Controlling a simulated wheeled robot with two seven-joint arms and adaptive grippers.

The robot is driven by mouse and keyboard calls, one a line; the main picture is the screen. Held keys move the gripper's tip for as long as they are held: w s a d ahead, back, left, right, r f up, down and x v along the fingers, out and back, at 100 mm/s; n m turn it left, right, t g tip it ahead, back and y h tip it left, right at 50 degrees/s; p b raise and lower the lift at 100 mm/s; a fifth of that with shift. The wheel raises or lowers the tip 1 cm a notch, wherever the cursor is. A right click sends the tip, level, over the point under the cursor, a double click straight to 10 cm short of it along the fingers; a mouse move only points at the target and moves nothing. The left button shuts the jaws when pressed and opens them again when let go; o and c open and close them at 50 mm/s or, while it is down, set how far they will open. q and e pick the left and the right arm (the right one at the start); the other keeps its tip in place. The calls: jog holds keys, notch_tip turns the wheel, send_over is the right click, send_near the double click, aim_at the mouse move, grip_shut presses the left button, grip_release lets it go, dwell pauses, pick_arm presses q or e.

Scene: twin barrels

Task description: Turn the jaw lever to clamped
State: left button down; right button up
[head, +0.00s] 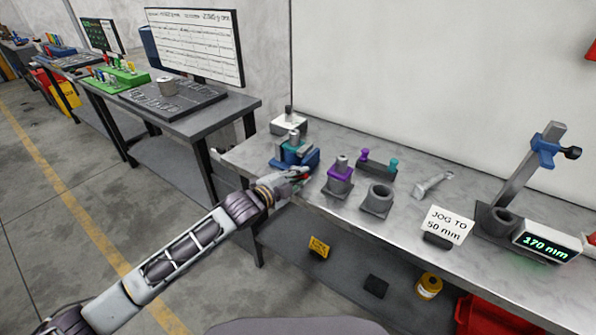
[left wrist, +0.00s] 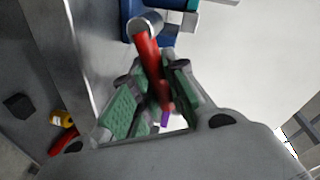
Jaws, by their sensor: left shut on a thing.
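The jaw lever (left wrist: 148,55) is a red bar with a round light grey end, seen in the left wrist view. It runs between the green-padded fingers of my left gripper (left wrist: 155,90), which is shut on it. The lever's round end lies beside a blue block (left wrist: 133,32). In the head view the blue fixture (head: 310,160) with a teal part stands at the left end of the grey bench, and my left gripper (head: 297,174) is at its front side, hiding most of the lever. My right gripper is out of view.
Right of the fixture stand a purple-collared post (head: 340,172), a grey socket (head: 378,198) and a sign (head: 446,226). Farther right is a display (head: 547,244) reading 170 mm beside a slanted post with a blue clamp (head: 549,150). Bare bench lies between the socket and sign.

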pick_arm(q)
jog(key=shift+s+d+f+m+p, duration=0.15)
jog(key=shift+f+m+p, duration=0.25)
jog(key=shift+m+p, duration=0.45)
jog(key=shift+d+f+m+t+y+p, duration=0.1)
jog(key=shift+f+m+t+y+p, duration=0.4)
jog(key=shift+m, duration=0.45)
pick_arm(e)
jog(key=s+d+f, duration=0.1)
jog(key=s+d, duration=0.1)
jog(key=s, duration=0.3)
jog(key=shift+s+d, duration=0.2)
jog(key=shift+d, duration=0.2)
pick_arm(q)
jog(key=shift+f, duration=0.1)
jog(key=c, duration=1.6)
grip_release()
jog(key=shift+o, duration=0.9)
jog(key=shift+v, duration=1.15)
jog(key=v, duration=0.9)
jog(key=shift+s+a+r, duration=0.2)
jog(key=shift+a+r, duration=0.05)
jog(key=shift+r, duration=0.05)
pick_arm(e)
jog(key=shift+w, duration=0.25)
